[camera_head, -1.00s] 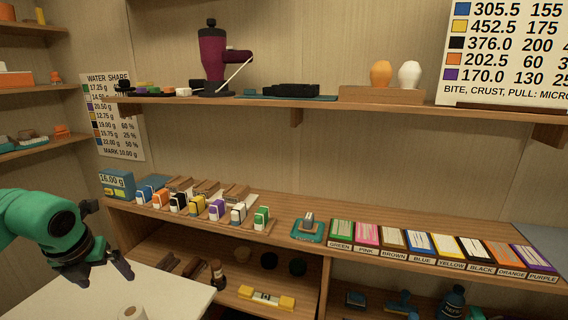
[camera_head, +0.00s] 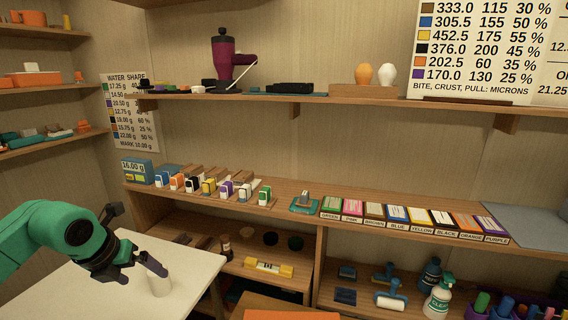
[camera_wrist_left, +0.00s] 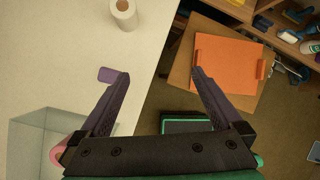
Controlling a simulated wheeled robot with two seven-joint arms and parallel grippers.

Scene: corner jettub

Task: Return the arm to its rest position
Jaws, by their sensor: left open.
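My left arm is green and comes in from the left in the head view. Its left gripper (camera_head: 141,272) has dark purple-grey fingers and hangs over the white table (camera_head: 60,290) at the lower left. In the left wrist view the left gripper (camera_wrist_left: 162,78) shows both fingers spread wide with nothing between them. My right gripper is in neither view.
A wooden shelf unit (camera_head: 300,190) runs along the wall with several colored blocks and labeled trays. In the left wrist view an orange sheet (camera_wrist_left: 228,68) lies on a brown board beside the table edge.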

